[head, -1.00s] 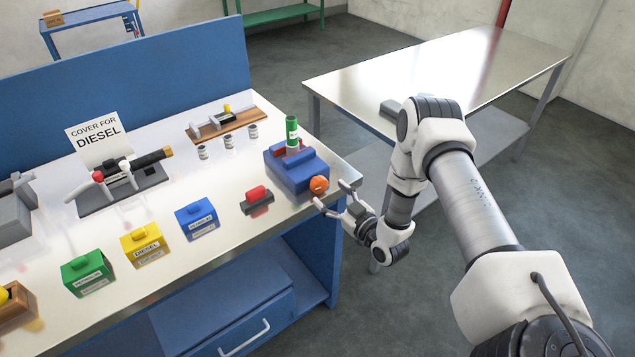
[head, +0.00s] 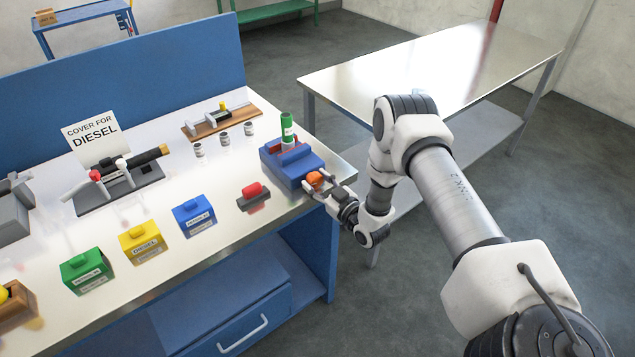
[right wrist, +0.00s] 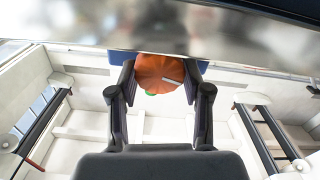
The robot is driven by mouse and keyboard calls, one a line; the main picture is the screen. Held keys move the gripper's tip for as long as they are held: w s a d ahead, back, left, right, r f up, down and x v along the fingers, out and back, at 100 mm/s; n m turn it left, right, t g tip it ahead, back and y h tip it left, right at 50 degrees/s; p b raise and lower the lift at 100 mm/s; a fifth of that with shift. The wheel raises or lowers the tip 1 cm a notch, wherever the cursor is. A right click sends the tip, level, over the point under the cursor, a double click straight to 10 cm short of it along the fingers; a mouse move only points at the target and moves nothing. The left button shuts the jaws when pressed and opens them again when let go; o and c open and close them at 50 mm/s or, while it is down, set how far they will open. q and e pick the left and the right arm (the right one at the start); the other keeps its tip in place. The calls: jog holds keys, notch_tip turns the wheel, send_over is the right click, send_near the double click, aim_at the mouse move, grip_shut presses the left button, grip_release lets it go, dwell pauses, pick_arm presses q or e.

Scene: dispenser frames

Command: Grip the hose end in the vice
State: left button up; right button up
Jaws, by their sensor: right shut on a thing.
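The blue vice (head: 284,172) stands at the right front corner of the workbench. The green hose end (head: 287,128), with a white label, stands upright at the red jaws of the vice; whether the jaws touch it I cannot tell. The vice's orange knob (head: 314,179) faces the front edge. My right gripper (head: 322,184) is shut on this knob, one finger on each side. In the right wrist view the knob (right wrist: 160,70) sits between the fingertips. My left gripper is not in view.
A red-topped block (head: 254,193) sits left of the vice. Blue (head: 194,213), yellow (head: 142,240) and green (head: 87,268) boxes line the front. A nozzle on a dark stand (head: 120,185) is behind them. A bare metal table (head: 430,65) stands at the right.

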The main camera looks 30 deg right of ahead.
jog(key=shift+d+f+m+b, duration=0.1)
jog(key=shift+f+m+b, duration=0.05)
jog(key=shift+m+b, duration=2.25)
jog(key=shift+m, duration=0.5)
jog(key=o, duration=1.2)
jog(key=shift+c, duration=0.2)
jog(key=s+d, duration=0.1)
jog(key=s, duration=1.1)
